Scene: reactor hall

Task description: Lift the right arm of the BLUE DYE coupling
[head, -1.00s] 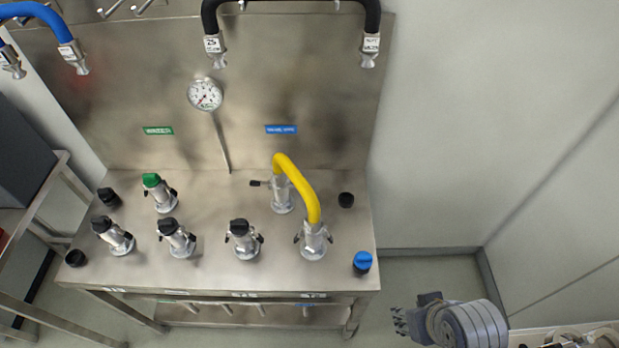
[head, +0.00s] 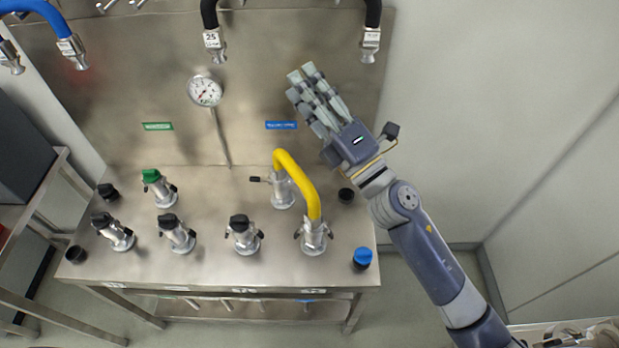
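A blue label (head: 281,125) on the steel back panel is too small to read. Below it stands a metal coupling (head: 283,190) joined by a bent yellow hose (head: 293,169) to a nearer metal coupling (head: 313,236). The rear coupling has a dark-tipped arm (head: 258,180) sticking out to its left; its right arm is hidden or cannot be made out. The nearer coupling has an arm low on each side. My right gripper (head: 315,97) is open and empty, fingers stretched out, above and behind the yellow hose, right of the blue label. My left gripper is not in view.
Capped couplings stand left on the steel bench (head: 215,268), one with a green cap (head: 151,176). A blue cap (head: 362,257) sits at the right front corner. A gauge (head: 204,91) and hanging black (head: 372,14) and blue hoses (head: 38,9) are behind.

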